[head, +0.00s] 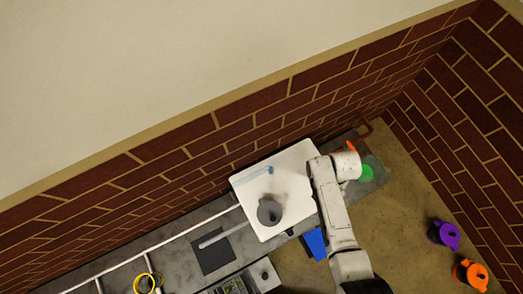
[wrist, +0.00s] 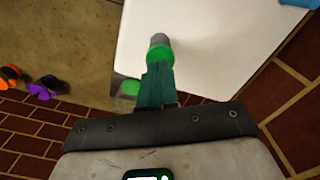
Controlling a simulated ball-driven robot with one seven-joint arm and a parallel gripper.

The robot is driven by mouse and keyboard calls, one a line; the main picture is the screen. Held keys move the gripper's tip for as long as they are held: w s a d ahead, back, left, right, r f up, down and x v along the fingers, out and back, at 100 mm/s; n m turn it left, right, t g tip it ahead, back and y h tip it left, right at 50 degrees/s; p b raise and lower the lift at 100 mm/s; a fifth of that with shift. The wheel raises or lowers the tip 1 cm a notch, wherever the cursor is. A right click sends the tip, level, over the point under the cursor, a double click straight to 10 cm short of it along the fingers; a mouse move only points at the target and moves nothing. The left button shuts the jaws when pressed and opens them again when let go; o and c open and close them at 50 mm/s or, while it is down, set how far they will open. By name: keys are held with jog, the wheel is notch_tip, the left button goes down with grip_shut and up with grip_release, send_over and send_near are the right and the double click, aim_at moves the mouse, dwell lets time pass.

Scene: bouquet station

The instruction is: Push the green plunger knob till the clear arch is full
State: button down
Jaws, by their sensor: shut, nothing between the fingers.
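My gripper (wrist: 156,78) has its teal fingers shut together and empty, above the edge of a white board (wrist: 205,60). A bright green knob (wrist: 158,55) with a grey end shows straight beyond the fingertips in the wrist view. I cannot tell whether the fingers touch it. In the head view my arm hides the fingers and most of the knob. A pale clear strip with a blue end (head: 268,171), perhaps the arch, lies at the far side of the white board (head: 252,193). How full it is cannot be told.
A grey round vessel (head: 268,212) stands on the board. A flat green disc (head: 367,173) lies on the grey counter right of my arm. A blue block (head: 314,244) is near the board's front edge. Purple (head: 443,234) and orange (head: 471,274) pots stand at right. Brick walls close the back.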

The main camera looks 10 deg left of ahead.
jog(key=shift+f+b, duration=1.65)
jog(key=shift+f, duration=0.35)
jog(key=shift+r, duration=0.15)
jog(key=shift+r+p, duration=2.15)
jog(key=shift+p, duration=0.15)
jog(key=shift+f, duration=0.15)
jog(key=shift+f+b, duration=1.95)
jog(key=shift+f, duration=0.15)
jog(key=shift+r+p, duration=2.25)
jog(key=shift+r, duration=0.05)
